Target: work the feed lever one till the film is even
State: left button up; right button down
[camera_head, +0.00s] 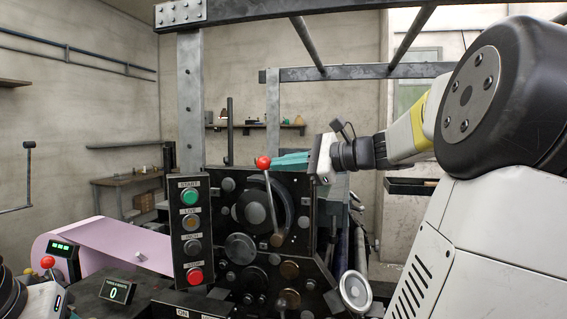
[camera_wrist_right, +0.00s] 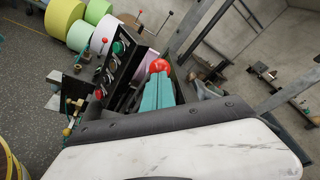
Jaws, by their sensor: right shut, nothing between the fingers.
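A lever (camera_head: 270,200) with a red ball knob (camera_head: 263,162) stands nearly upright on the dark machine front. My right gripper (camera_head: 279,160) has teal fingers, shut and empty, with their tips just right of the knob. In the right wrist view the shut fingers (camera_wrist_right: 158,78) point at the red knob (camera_wrist_right: 159,66), which sits right at their tips; whether they touch I cannot tell. The lilac film (camera_head: 125,243) runs from the left toward the machine. A second red knob (camera_head: 47,262) shows at the lower left. My left gripper is out of view.
A button panel (camera_head: 191,235) with green and red buttons stands left of the lever. A small display (camera_head: 114,293) reads 0. A handwheel (camera_head: 355,290) is at lower right. Metal beams (camera_head: 300,75) cross above. Coloured rolls (camera_wrist_right: 80,35) lie beyond the machine.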

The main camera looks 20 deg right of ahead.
jog(key=shift+w+a, duration=0.3)
jog(key=shift+a, duration=0.1)
jog(key=s+d, duration=0.6)
jog(key=d, duration=0.3)
jog(key=shift+s+f, duration=0.25)
jog(key=shift+s, duration=0.1)
dwell(0.4)
dwell(0.4)
jog(key=s+d, duration=0.1)
jog(key=s+d+r, duration=0.1)
jog(key=s+d, duration=0.1)
jog(key=d, duration=0.1)
jog(key=shift+r, duration=0.35)
